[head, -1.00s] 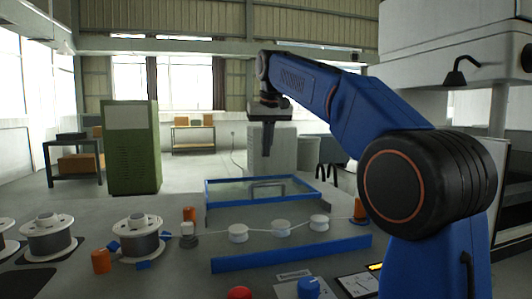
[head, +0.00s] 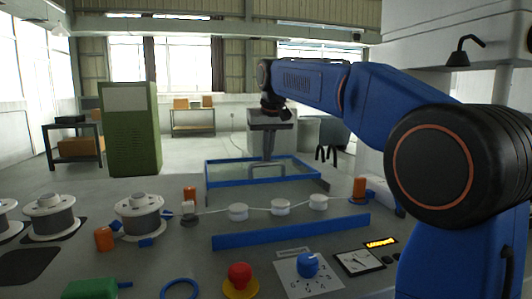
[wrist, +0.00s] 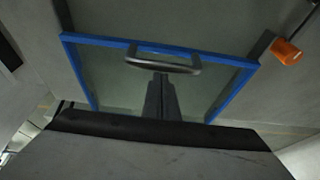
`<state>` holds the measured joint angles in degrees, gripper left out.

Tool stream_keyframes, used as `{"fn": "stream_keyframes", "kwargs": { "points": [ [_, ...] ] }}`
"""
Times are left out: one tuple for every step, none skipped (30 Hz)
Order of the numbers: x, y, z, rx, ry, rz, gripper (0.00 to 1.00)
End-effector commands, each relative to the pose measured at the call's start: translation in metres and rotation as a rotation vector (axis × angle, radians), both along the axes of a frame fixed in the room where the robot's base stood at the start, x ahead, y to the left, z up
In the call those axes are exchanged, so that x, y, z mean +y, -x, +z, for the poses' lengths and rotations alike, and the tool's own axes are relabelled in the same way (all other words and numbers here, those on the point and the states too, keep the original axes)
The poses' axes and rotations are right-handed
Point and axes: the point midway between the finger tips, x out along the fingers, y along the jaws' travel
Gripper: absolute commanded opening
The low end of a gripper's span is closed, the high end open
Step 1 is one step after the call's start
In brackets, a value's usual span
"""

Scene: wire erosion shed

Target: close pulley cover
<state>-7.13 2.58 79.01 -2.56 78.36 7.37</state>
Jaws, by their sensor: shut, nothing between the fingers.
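The pulley cover (head: 209,183) is a clear panel in a blue frame with a grey bar handle (head: 267,167). It lies behind the row of white pulleys (head: 280,208), which are uncovered. The cover also shows in the wrist view (wrist: 240,88), with its handle (wrist: 178,66) near the upper blue edge. My gripper (head: 267,158) is shut and empty, pointing down at the handle. In the wrist view the fingers (wrist: 160,80) end at the handle, on the side away from the pulleys. I cannot tell whether they touch it.
Dark rails (wrist: 262,45) run beside the cover toward the pulleys. An orange post (head: 360,187) stands right of the pulleys, and another (head: 190,193) left. A blue bar (head: 290,232) lies in front. Wire spools (head: 140,215) stand left; a red button (head: 240,275) and blue knob (head: 307,264) are nearest.

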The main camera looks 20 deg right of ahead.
Motion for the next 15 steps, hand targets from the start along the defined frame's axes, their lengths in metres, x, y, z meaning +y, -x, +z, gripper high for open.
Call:
{"fn": "stream_keyframes", "kwargs": {
  "points": [
    [0.000,0.000,0.000,0.000,0.000,0.000,0.00],
    [0.000,0.000,0.000,0.000,0.000,0.000,0.00],
    [0.000,0.000,0.000,0.000,0.000,0.000,0.00],
    [0.000,0.000,0.000,0.000,0.000,0.000,0.00],
    [0.000,0.000,0.000,0.000,0.000,0.000,0.00],
    [0.000,0.000,0.000,0.000,0.000,0.000,0.00],
    [0.000,0.000,0.000,0.000,0.000,0.000,0.00],
    [0.000,0.000,0.000,0.000,0.000,0.000,0.00],
    [0.000,0.000,0.000,0.000,0.000,0.000,0.00],
    [0.000,0.001,0.000,0.000,0.000,0.000,0.00],
    [0.000,0.002,0.000,0.000,0.000,0.000,0.00],
    [0.000,0.004,0.000,0.000,0.000,0.000,0.00],
    [0.000,0.006,0.000,-0.001,0.000,0.000,0.00],
    [0.000,0.008,0.000,0.000,0.000,0.000,0.00],
    [0.000,0.013,0.000,0.000,0.000,0.001,0.00]
  ]
}}
